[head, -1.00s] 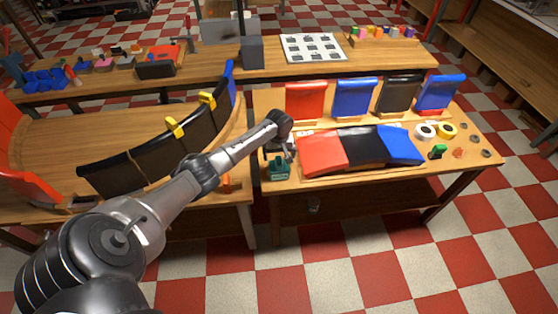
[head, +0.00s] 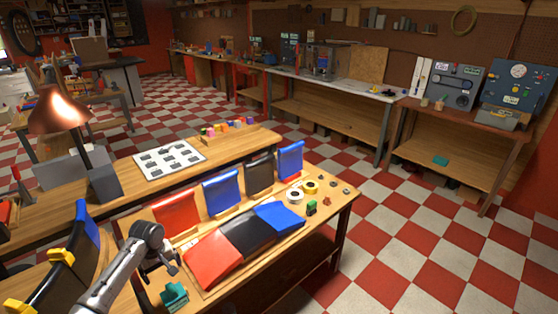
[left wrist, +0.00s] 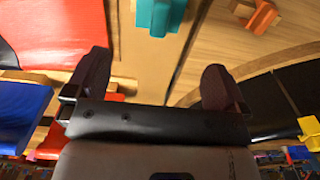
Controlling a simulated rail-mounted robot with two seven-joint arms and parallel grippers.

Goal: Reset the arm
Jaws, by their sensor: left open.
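My left arm comes in at the bottom left of the head view. Its gripper (head: 166,264) hangs over the near-left part of the panel table (head: 235,291), between a teal clamp-like block (head: 174,294) and the red curved panel (head: 212,258). In the left wrist view the gripper (left wrist: 157,78) has its two dark fingers wide apart with nothing between them. The teal block (left wrist: 160,14) shows beyond the fingers at the top of that view. My right gripper is not in view.
Black (head: 248,234) and blue (head: 279,215) panels lie beside the red one, with several upright panels behind. Tape rolls (head: 295,197) sit at the table's right. A black panel assembly with yellow clamps (head: 60,254) stands at left. Checkered floor (head: 420,240) is open on the right.

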